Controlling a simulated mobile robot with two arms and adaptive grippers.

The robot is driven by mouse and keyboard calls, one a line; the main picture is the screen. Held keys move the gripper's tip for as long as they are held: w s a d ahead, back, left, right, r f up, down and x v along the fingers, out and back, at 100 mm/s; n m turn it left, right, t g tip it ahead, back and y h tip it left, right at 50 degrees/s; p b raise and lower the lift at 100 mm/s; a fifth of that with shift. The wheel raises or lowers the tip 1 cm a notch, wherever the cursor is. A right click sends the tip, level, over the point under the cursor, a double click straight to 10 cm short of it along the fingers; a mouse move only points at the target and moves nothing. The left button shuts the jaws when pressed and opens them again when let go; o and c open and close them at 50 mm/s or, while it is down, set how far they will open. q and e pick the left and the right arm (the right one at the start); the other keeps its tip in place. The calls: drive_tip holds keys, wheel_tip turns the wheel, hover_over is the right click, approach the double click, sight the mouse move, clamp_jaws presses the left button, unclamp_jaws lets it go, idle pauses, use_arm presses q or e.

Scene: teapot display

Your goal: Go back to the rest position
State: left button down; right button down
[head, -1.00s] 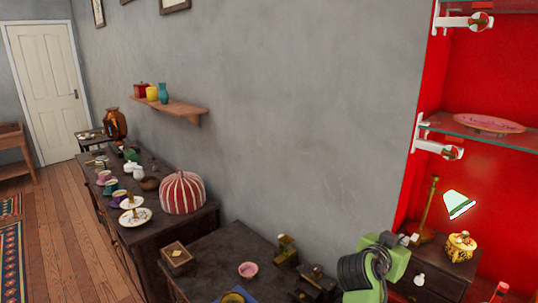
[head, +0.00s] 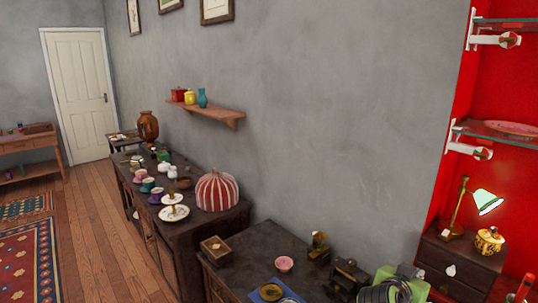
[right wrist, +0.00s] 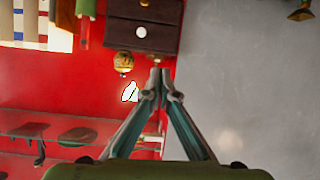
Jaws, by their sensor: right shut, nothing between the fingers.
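My right gripper (right wrist: 160,74) is shut in the right wrist view, its two fingers meeting at the tips with nothing between them. Behind the tips are the small dark drawer cabinet and the red wall. In the head view only part of my green and black right arm end (head: 398,286) shows, at the bottom edge right of centre, in front of the dark table. Its fingertips are not clear there. My left gripper is not in view.
A dark table (head: 240,262) holds a pink bowl (head: 284,264) and small brass items. A red alcove holds glass shelves (head: 500,134), a lamp (head: 487,201), a yellow jar (head: 489,240) and a drawer cabinet (head: 460,262). Open wooden floor (head: 120,240) lies left.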

drive_tip(key=s+a+f+n+g+y, duration=0.1)
drive_tip(key=s+a+f+n+y, duration=0.15)
drive_tip(key=s+f, duration=0.45)
drive_tip(key=s+a+f+n+g+y, duration=0.1)
drive_tip(key=s+a+f+n+y, duration=0.15)
drive_tip(key=s+f, duration=0.5)
drive_tip(key=s+a+f+n+g+y, duration=0.25)
drive_tip(key=s+a, duration=0.25)
drive_tip(key=s, duration=0.4)
drive_tip(key=s+a+f+n+g+y, duration=0.1)
drive_tip(key=s+a+f+n+y, duration=0.15)
drive_tip(key=s+a, duration=0.45)
drive_tip(key=s+d+f+n+g+b, duration=0.1)
drive_tip(key=s+f, duration=0.1)
drive_tip(key=f, duration=1.3)
drive_tip(key=s+f+g+b, duration=0.1)
drive_tip(key=s+f, duration=0.2)
drive_tip(key=f, duration=1.2)
use_arm(q)
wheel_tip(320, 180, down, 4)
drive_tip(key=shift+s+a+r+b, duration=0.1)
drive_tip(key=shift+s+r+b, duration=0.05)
drive_tip(key=shift+b, duration=0.65)
use_arm(e)
drive_tip(key=s+d+f, duration=0.3)
drive_tip(key=s+f, duration=1.3)
drive_tip(key=f, duration=0.1)
drive_tip(key=shift+s+d+g, duration=0.15)
drive_tip(key=shift+s+g, duration=0.2)
